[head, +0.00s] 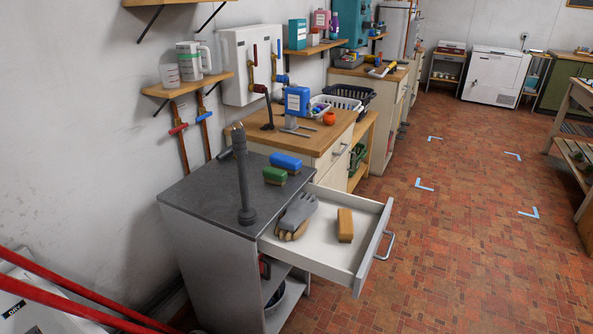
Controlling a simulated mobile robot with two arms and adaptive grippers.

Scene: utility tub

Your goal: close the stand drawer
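The stand (205,200) is a grey cabinet with a dark top against the left wall. Its drawer (363,262) is pulled well out to the right, with a white inside and a grey bar handle (384,246) on its front. In the drawer lie grey and tan gloves (298,214) near the stand side and a tan block or brush (345,225) near the middle. Neither of my grippers shows in the head view, and nothing visible touches the drawer.
A green brush (275,175), a blue brush (286,161) and a dark upright post (243,180) are on the stand top. A wood-topped cabinet (330,130) stands behind. Red bars (60,300) cross the lower left. The tiled floor (460,240) right of the drawer is clear.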

